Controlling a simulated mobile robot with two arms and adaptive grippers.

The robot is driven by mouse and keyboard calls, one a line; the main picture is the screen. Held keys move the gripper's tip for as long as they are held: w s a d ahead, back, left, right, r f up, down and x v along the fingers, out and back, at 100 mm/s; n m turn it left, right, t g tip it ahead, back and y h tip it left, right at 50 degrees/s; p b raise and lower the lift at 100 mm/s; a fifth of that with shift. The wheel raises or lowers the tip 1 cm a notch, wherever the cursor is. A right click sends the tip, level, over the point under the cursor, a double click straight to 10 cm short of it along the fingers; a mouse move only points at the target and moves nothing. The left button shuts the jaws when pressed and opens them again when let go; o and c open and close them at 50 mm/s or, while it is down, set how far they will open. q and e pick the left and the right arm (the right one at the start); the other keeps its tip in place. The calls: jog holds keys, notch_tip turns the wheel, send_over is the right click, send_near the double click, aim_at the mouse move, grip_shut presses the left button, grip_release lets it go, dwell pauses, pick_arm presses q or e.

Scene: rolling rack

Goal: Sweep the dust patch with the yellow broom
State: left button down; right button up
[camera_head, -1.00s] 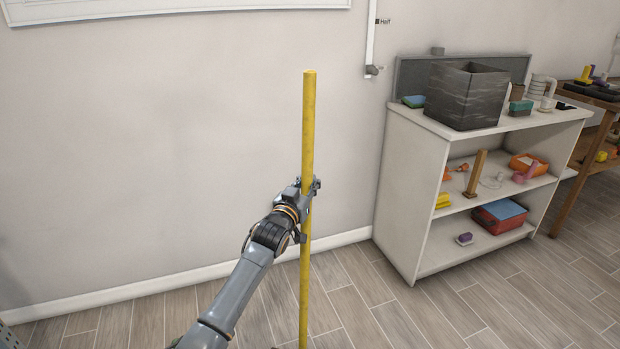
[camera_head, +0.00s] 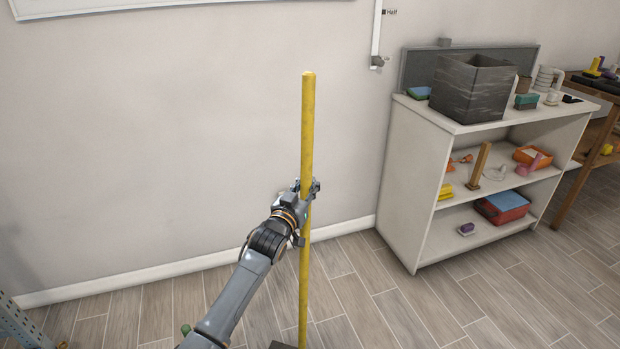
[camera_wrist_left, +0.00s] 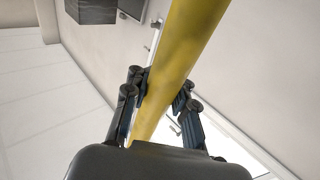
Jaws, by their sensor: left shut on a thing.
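The yellow broom (camera_head: 307,130) stands nearly upright in the middle of the head view, its long handle running down to the bottom edge. A dark piece at the handle's foot shows only in part at the bottom edge. My left gripper (camera_head: 306,190) is shut on the handle around its middle. In the left wrist view the yellow handle (camera_wrist_left: 180,60) passes between the fingers of my left gripper (camera_wrist_left: 160,100). I see no dust patch in these views. My right gripper is not in view.
A white shelf unit (camera_head: 402,190) stands against the wall at right, with a dark box (camera_head: 470,90) on top and several small items. A wooden table (camera_head: 575,195) is farther right. Part of a blue-grey rack (camera_head: 18,322) shows at lower left. Wood-look floor (camera_head: 400,310) is clear before the shelf.

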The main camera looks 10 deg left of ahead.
pick_arm(q)
jog(key=s+a+p, duration=0.3)
jog(key=s+p, duration=1.2)
jog(key=s, duration=0.9)
jog(key=shift+s+r, duration=0.2)
jog(key=shift+s, duration=0.05)
pick_arm(e)
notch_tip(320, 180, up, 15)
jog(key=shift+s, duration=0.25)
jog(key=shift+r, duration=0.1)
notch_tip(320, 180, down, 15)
jog(key=b, duration=1.5)
pick_arm(q)
jog(key=w+d+b, duration=0.1)
jog(key=w+d, duration=0.1)
jog(key=w, duration=1.3)
jog(key=w+d+b, duration=0.1)
jog(key=w, duration=1.3)
jog(key=shift+w+d, duration=0.4)
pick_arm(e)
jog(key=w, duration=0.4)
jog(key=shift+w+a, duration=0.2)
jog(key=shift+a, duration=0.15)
